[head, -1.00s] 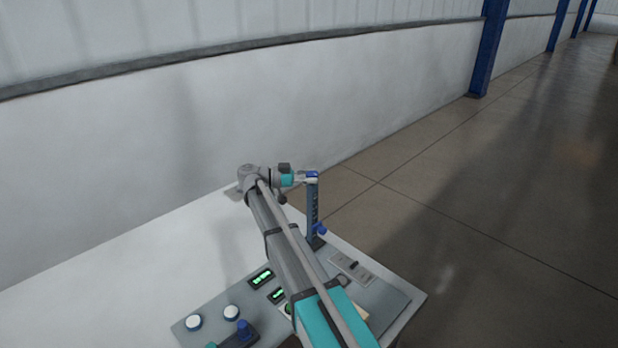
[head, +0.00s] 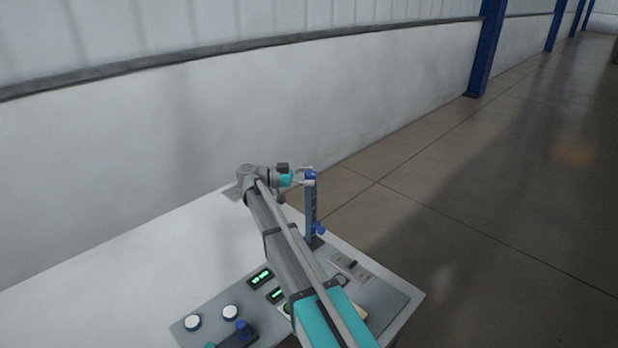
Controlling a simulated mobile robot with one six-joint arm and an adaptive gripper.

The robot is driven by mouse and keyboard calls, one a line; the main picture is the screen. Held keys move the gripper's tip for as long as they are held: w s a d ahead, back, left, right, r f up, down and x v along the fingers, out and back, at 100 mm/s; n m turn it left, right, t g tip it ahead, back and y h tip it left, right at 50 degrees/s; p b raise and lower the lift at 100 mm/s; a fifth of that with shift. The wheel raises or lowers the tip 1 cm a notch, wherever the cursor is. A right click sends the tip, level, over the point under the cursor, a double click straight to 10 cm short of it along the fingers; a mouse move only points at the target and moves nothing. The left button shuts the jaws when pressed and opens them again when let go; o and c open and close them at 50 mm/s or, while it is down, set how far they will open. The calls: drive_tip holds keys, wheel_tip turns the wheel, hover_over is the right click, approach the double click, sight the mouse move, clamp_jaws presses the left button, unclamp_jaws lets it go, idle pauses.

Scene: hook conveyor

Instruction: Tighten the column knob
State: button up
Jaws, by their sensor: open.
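A dark slotted column (head: 311,212) stands upright at the far right edge of the control panel. A blue knob (head: 311,176) sits at its top, and another blue knob (head: 320,228) sticks out of its right side lower down. My gripper (head: 306,176) is open at the top of the column, its fingers reaching to the right around or beside the top knob. I cannot tell if the fingers touch it. My arm hides part of the panel.
The grey panel (head: 384,293) lies on a white table (head: 110,262). It carries lit green displays (head: 261,278), white round buttons (head: 193,322), a blue-knobbed lever (head: 243,328) and a switch plate (head: 352,267). A white wall (head: 250,110) runs behind; the floor at right is clear.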

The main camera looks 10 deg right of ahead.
drive_tip(key=w+a, duration=0.1)
drive_tip(key=a, duration=0.6)
idle(0.6)
